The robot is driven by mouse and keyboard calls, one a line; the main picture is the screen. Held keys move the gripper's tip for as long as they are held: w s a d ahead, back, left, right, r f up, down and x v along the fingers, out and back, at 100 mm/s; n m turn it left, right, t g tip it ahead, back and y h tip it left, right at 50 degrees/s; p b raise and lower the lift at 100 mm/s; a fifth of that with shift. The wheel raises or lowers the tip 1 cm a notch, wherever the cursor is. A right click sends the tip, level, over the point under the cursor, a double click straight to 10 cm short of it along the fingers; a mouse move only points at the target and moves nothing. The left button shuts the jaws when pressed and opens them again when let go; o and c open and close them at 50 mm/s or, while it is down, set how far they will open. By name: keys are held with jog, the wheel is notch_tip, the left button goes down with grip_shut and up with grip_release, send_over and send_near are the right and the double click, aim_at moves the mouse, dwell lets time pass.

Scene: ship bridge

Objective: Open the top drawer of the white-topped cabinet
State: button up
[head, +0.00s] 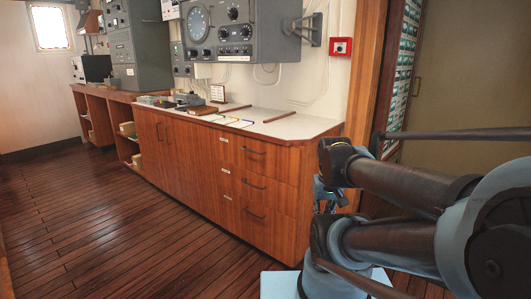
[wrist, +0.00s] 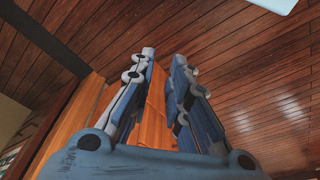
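The white-topped wooden cabinet (head: 185,150) stands along the wall in the head view. Its top drawer (head: 275,163) is the uppermost of three stacked at its right end, appears flush, and has a dark bar handle (head: 253,151). My gripper (wrist: 162,57) is open in the wrist view, its two fingers apart with nothing held between them. Orange wood shows behind and between the fingers; I cannot tell which panel it is. In the head view my gripper is mostly hidden by my arm, near the cabinet's right end, apart from the handle.
The middle drawer (head: 270,190) and bottom drawer (head: 265,218) lie below. Rulers and small items rest on the white top (head: 300,127). A grey instrument box (head: 240,30) hangs above. The plank floor (head: 120,230) before the cabinet is clear. A wooden door frame (head: 365,75) stands at right.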

aim_at(248, 150)
jog(key=shift+d, duration=0.3)
jog(key=w+d+r+n+h, duration=0.1)
jog(key=w+r+n+h, duration=0.1)
jog(key=w+r, duration=0.35)
jog(key=w+r+n+h, duration=0.1)
jog(key=w+r+h, duration=0.15)
jog(key=w, duration=0.55)
jog(key=w+a+r+n+t+h, duration=0.1)
jog(key=w+a+r, duration=0.15)
jog(key=w, duration=0.45)
jog(key=w+a+r+n+t+h, duration=0.1)
jog(key=w+a+n, duration=0.1)
jog(key=w+a, duration=0.3)
jog(key=w+a+f+n+t+h, duration=0.1)
jog(key=w+a+n+t+h, duration=0.15)
jog(key=w+a, duration=0.95)
jog(key=w+a+f+n+t, duration=0.1)
jog(key=a+f+t, duration=0.2)
jog(key=a, duration=0.6)
jog(key=w+a+f+n+t, duration=0.1)
jog(key=w+a+f+t, duration=0.15)
jog(key=a, duration=0.75)
jog(key=shift+m+h, duration=0.25)
jog(key=shift+h, duration=0.15)
jog(key=x, duration=1.6)
jog(key=shift+d+f, duration=0.2)
jog(key=shift+d, duration=0.2)
jog(key=shift+c, duration=0.2)
